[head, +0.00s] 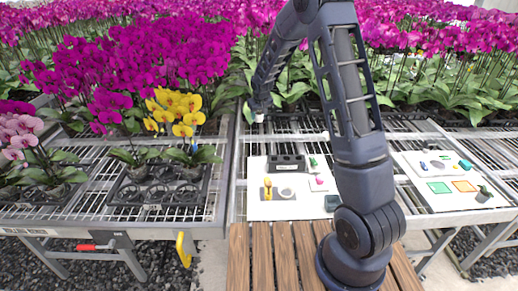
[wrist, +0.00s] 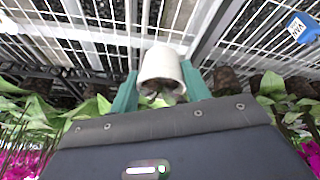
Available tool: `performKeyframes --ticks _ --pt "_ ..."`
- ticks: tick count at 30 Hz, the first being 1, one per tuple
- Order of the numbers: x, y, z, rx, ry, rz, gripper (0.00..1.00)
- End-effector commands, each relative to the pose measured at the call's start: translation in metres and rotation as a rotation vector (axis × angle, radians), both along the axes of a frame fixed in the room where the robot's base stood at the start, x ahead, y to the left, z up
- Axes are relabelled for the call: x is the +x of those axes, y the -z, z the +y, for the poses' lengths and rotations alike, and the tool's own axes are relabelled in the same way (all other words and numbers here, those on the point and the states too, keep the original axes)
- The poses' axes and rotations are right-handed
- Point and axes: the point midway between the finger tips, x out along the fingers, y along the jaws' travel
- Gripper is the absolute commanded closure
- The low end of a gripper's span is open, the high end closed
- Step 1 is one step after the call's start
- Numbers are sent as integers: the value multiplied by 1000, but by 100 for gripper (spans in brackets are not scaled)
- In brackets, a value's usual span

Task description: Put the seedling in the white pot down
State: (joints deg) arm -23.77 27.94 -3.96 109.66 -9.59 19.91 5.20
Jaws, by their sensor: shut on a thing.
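The white pot (wrist: 160,62) with the seedling (wrist: 163,99) is between the two green fingers of my gripper (wrist: 160,88) in the wrist view. The gripper is shut on the pot. Small green leaves show at the pot's near end, partly hidden by the gripper body. In the head view, my gripper (head: 258,104) hangs over the back of the middle bench, with a bit of the white pot (head: 259,118) below it. The pot appears to be above the bench mesh; its exact height is unclear.
A white board (head: 256,211) on the middle bench carries a black holed tray (head: 287,163) and several small items. Another white board (head: 422,197) lies at right. Orchids line the back. Yellow orchids (head: 180,112) stand at left. A blue tag (wrist: 302,27) shows in the wrist view.

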Motion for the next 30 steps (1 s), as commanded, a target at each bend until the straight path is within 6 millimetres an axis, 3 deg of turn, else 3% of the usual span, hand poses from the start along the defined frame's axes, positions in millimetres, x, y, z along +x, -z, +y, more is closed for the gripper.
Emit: performKeyframes --ticks 15,21,30 --pt "-1 114 -1 -2 1 3 77" --pt "0 140 -1 -1 0 1 77" --pt "0 161 -1 -2 0 1 77"
